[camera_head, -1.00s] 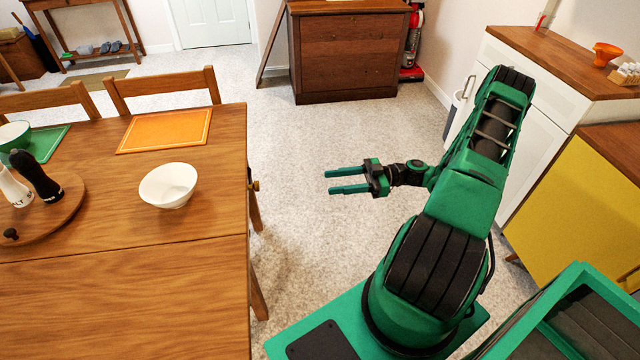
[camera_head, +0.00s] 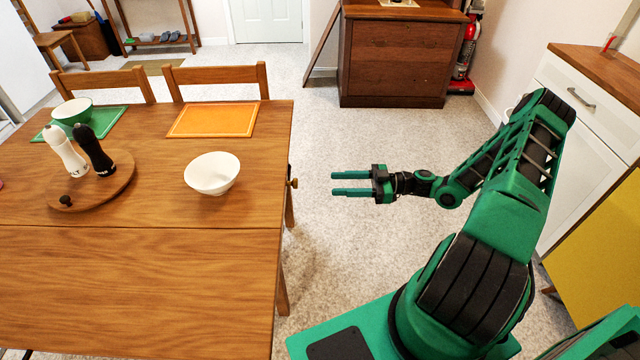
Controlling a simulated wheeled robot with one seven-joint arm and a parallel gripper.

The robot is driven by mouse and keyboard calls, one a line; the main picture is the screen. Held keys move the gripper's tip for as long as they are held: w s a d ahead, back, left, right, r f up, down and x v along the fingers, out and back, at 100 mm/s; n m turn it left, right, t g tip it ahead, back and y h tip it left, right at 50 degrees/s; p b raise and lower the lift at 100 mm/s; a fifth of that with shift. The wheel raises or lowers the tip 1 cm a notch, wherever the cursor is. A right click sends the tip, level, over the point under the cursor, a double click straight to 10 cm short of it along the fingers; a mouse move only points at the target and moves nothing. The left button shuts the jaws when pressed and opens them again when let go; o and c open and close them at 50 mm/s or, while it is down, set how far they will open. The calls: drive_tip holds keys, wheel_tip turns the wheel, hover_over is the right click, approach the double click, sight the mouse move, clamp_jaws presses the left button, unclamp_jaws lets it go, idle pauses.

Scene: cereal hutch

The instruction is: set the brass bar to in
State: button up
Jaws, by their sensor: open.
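A small brass piece (camera_head: 293,183) sticks out from the right edge of the wooden table (camera_head: 130,270). I cannot tell whether it is the end of the brass bar; no other brass part shows. My gripper (camera_head: 333,183) is open and empty, above the floor just right of that edge. Its two green fingers point left toward the brass piece, with a gap between in the picture.
A white bowl (camera_head: 212,173) stands near the table's right edge. A round wooden board (camera_head: 120,185) holds white and black mills. Orange (camera_head: 214,119) and green mats lie behind. Chairs stand beyond.

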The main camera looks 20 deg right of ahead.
drive_tip(key=x, duration=1.1)
drive_tip(key=shift+a, duration=0.15)
drive_tip(key=shift+c, duration=0.4)
drive_tip(key=shift+w, duration=0.1)
clamp_jaws()
